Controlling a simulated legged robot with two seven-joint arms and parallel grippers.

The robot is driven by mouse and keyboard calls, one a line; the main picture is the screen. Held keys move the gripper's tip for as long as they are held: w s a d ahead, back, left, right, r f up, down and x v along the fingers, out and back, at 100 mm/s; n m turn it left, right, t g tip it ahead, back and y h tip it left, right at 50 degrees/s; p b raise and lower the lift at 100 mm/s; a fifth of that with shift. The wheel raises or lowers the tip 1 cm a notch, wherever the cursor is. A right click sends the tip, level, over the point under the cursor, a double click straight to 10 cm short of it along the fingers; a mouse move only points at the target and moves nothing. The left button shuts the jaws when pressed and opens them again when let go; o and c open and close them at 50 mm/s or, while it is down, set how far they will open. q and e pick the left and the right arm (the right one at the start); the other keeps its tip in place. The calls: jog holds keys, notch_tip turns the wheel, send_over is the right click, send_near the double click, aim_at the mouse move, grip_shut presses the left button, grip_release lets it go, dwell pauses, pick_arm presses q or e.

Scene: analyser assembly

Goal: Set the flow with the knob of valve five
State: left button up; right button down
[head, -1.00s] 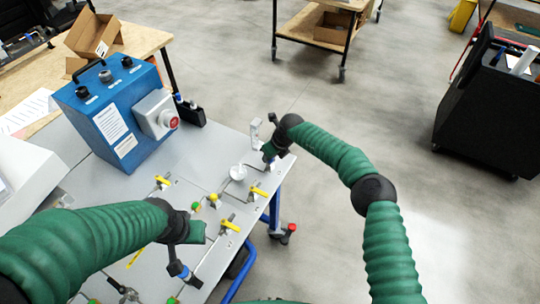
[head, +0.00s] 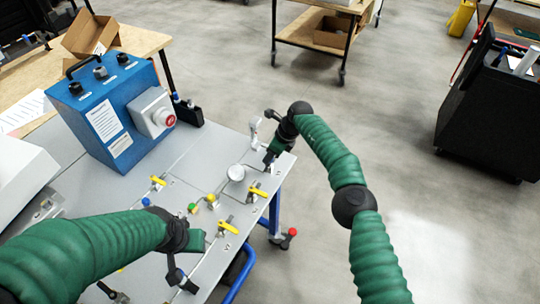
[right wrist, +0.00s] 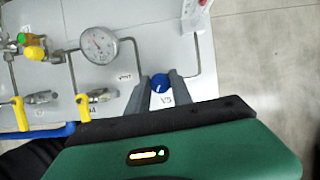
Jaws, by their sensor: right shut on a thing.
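The knob of valve five is a small blue knob (right wrist: 160,83) above a V5 label (right wrist: 167,99) on the light grey panel in the right wrist view. My right gripper (right wrist: 160,80) is shut on this knob, with one grey finger on each side. In the head view my right gripper (head: 268,158) reaches down at the panel's right corner, and the knob cannot be made out there. My left gripper (head: 197,241) hangs over the front of the panel; its fingers are hidden.
A round gauge (right wrist: 99,44) on thin pipes stands left of the knob. Yellow-handled valves (head: 228,228) line the panel. A blue box (head: 113,110) with a red button stands at the back left. The floor right of the bench is open.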

jog(key=c, duration=1.1)
grip_release()
jog(key=shift+w, duration=0.1)
jog(key=v, duration=1.6)
jog(key=shift+d+r, duration=0.25)
jog(key=shift+r, duration=0.05)
